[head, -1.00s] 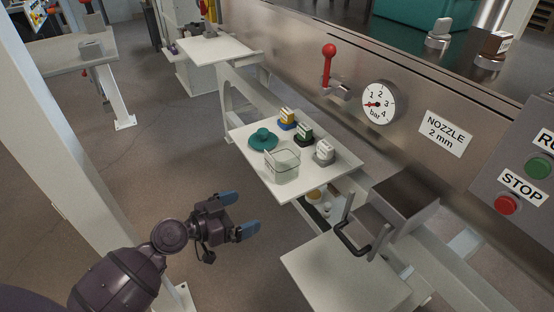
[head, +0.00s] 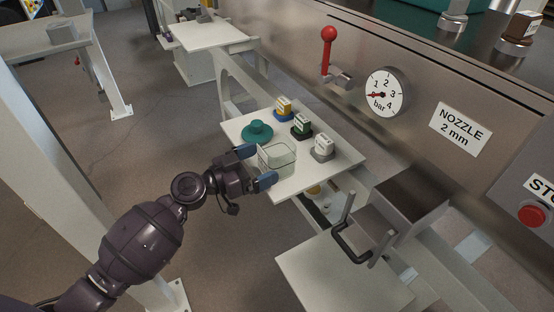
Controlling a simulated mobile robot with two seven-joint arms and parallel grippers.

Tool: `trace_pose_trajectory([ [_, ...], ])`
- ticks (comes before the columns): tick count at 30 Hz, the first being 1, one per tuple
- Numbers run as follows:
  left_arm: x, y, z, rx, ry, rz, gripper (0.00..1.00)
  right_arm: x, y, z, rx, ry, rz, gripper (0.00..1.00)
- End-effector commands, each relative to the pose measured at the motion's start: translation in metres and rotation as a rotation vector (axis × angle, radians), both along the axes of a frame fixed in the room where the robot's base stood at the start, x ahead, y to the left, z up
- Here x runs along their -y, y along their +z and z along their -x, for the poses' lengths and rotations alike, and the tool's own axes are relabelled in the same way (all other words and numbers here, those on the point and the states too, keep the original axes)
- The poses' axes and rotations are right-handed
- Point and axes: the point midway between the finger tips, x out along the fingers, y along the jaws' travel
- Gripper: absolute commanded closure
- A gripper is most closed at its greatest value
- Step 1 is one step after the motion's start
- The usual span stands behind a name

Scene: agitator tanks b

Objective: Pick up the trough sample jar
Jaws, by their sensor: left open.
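A clear, open glass jar (head: 279,157), which looks like the trough sample jar, stands upright on a small white shelf (head: 292,185). My left gripper (head: 257,167) is open at the jar's left side, with its blue fingertips near the jar's far and near sides. I cannot tell whether the fingertips touch the glass. A teal lid with a knob (head: 257,131) lies on the shelf just behind the jar. My right gripper is not in view.
A steel box with a black handle (head: 394,213) and a lower white shelf (head: 335,270) are at the right. A red-knobbed lever (head: 328,50) and gauge (head: 385,92) are on the steel wall.

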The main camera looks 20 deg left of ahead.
Motion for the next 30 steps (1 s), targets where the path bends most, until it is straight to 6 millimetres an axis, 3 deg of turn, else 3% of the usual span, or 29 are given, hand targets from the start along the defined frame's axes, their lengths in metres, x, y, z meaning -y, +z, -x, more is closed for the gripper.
trace_pose_trajectory([
  [7,0.021,0.012,-0.022,0.007,0.0,0.001,0.0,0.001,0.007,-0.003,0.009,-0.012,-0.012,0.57],
  [12,0.031,0.007,-0.036,0.002,0.0,0.001,0.0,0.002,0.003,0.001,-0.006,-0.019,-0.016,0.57],
  [21,0.034,0.005,-0.038,-0.001,0.0,0.001,0.0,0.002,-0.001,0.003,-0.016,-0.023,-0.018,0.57],
  [30,0.033,0.005,-0.038,-0.001,0.0,0.001,0.46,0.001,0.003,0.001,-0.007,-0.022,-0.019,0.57],
])
